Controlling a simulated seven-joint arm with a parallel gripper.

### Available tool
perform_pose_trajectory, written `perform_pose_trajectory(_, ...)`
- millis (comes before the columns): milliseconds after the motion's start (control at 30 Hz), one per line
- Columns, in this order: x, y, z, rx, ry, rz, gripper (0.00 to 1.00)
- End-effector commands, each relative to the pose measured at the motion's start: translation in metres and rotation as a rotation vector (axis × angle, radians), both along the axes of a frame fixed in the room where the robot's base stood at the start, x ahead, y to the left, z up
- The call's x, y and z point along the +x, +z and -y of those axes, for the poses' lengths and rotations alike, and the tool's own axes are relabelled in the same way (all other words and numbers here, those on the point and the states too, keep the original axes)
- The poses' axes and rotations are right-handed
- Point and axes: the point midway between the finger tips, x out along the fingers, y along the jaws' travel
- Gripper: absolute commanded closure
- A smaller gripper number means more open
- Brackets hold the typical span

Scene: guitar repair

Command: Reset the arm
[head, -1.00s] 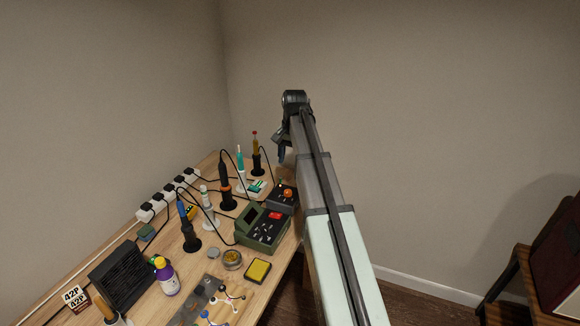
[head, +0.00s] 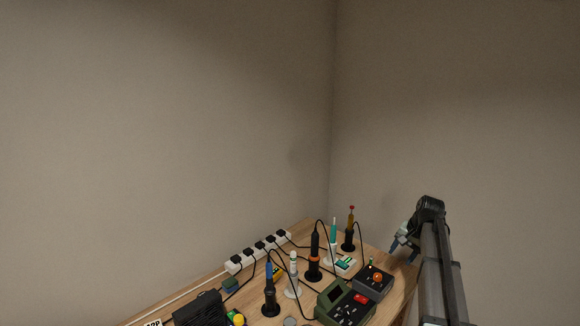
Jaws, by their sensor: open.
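The orange knob (head: 378,277) sits on top of a small dark control box (head: 369,289) near the right edge of the wooden table. It is too small to read its setting. My gripper (head: 394,249) is at the end of my arm, up and to the right of the knob in the head view. Its fingers point down and to the left, apart from the knob, and it is open with nothing seen in it.
A green station with a red switch (head: 361,299) stands beside the box. Several soldering irons in stands, one orange and black (head: 314,256), crowd behind it with loose cables. A white power strip (head: 258,253) lies along the wall. The table's right edge (head: 408,285) is near the box.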

Motion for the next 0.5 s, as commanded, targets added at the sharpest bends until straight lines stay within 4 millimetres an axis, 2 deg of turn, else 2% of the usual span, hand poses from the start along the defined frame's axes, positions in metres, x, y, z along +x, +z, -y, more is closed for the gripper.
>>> perform_pose_trajectory(33,-0.003,-0.017,0.019,0.024,-0.008,0.043,0.44)
perform_pose_trajectory(300,-0.016,-0.085,0.108,0.098,-0.079,0.32,0.44)
perform_pose_trajectory(400,-0.027,-0.112,0.129,0.101,-0.111,0.389,0.44)
perform_pose_trajectory(500,-0.04,-0.143,0.134,0.099,-0.127,0.417,0.44)
